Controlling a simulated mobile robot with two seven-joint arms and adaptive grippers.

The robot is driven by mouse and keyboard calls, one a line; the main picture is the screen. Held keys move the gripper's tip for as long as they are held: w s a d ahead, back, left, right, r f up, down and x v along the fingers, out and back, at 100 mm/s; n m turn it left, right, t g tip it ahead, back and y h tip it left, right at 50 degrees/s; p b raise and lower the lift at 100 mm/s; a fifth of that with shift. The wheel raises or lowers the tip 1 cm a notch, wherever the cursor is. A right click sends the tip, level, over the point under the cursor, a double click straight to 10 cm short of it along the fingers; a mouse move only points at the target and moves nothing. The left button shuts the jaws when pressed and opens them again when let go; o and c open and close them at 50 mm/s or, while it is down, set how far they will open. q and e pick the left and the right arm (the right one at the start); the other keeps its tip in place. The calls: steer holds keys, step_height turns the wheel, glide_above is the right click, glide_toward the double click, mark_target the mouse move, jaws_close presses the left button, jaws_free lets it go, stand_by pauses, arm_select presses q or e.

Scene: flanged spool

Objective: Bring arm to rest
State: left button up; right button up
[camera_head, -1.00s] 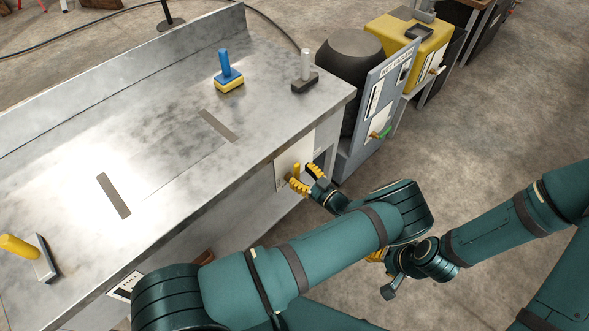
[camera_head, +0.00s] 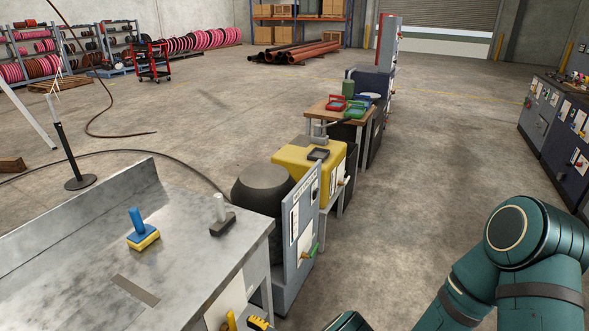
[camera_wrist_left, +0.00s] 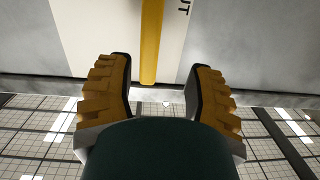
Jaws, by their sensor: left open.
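My left gripper (camera_wrist_left: 163,80) is open in the left wrist view, its two yellow ribbed fingers apart. A yellow bar handle (camera_wrist_left: 151,45) on a white panel shows between the fingertips, nearer the left finger. I cannot tell how deep it lies between them; no finger visibly touches it. In the head view only part of my left gripper (camera_head: 258,323) shows at the bottom edge, by the workbench's (camera_head: 190,285) end panel. My right arm (camera_head: 520,255) is folded at the lower right. Its gripper is out of view.
A blue-and-yellow block tool (camera_head: 142,232) and a grey-handled one (camera_head: 221,216) stand on the bench. A dark drum (camera_head: 262,190), a grey panel cabinet (camera_head: 300,215) and a yellow machine (camera_head: 308,160) stand beyond. The floor right of them is clear.

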arm_select(q)
steer(key=s+f+m+g+h, duration=0.1)
steer(key=s+f+g+h, duration=0.2)
steer(key=s, duration=0.3)
steer(key=s+a+f+m+g+h, duration=0.1)
steer(key=s+f+m+g+h, duration=0.1)
steer(key=s+g+h, duration=0.25)
steer(key=s+f+m+g+h, duration=0.1)
steer(key=s+f+g+h, duration=0.15)
steer(key=s, duration=0.45)
steer(key=s+d+r+m+h, duration=0.3)
steer(key=d+m+h, duration=0.1)
steer(key=d+h, duration=0.3)
steer(key=w+r+m+t+h, duration=0.3)
steer(key=r+t, duration=0.2)
steer(key=r, duration=0.3)
steer(key=shift+w+d+r+m+t, duration=0.2)
steer(key=shift+w+m+t, duration=0.15)
steer(key=shift+m+t, duration=0.05)
steer(key=shift+c, duration=0.6)
